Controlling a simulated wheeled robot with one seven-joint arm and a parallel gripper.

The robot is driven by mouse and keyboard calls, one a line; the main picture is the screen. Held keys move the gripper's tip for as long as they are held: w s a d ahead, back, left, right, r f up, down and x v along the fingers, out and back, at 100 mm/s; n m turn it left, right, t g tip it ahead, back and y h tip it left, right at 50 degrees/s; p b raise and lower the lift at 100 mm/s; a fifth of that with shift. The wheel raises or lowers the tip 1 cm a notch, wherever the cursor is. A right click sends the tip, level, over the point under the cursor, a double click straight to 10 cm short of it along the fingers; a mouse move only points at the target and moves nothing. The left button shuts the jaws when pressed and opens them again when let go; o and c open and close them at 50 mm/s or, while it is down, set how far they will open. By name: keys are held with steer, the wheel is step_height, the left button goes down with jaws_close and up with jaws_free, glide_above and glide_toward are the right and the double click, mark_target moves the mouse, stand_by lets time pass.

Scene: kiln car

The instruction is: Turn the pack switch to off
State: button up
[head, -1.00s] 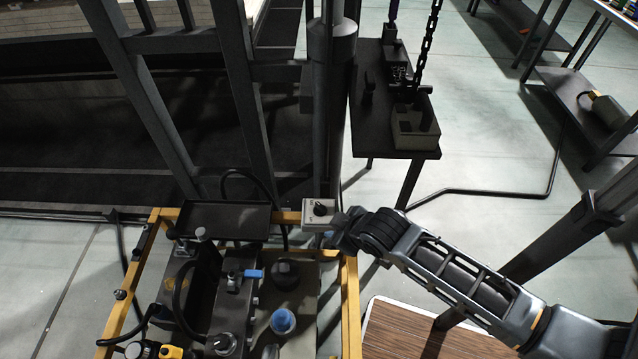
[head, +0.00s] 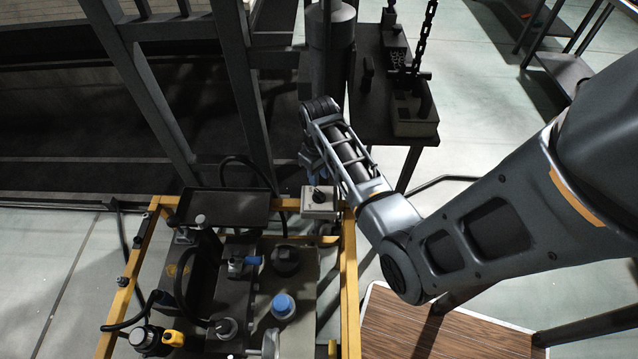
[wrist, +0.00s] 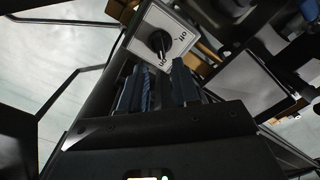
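The pack switch (head: 319,200) is a black rotary knob on a pale square box at the back right corner of the yellow frame. In the wrist view its knob (wrist: 160,43) sits on a white plate marked "off" and "on", and its narrow end seems to point toward "on". My gripper (wrist: 158,86) shows two blue-grey fingers standing apart with nothing between them. The knob lies just beyond the fingertips, and no contact is visible.
The yellow frame (head: 348,285) holds pumps, hoses and a blue cap (head: 283,306). A black tray (head: 222,207) lies left of the switch. A dark post (head: 331,50) stands close behind my gripper. A dark bench (head: 379,125) with a box and hanging chain is at the back right.

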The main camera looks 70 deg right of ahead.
mark_target(319, 192)
steer(key=shift+f, duration=0.65)
steer(key=shift+f+b, duration=2.4)
steer(key=shift+f, duration=0.3)
steer(key=shift+f, duration=0.15)
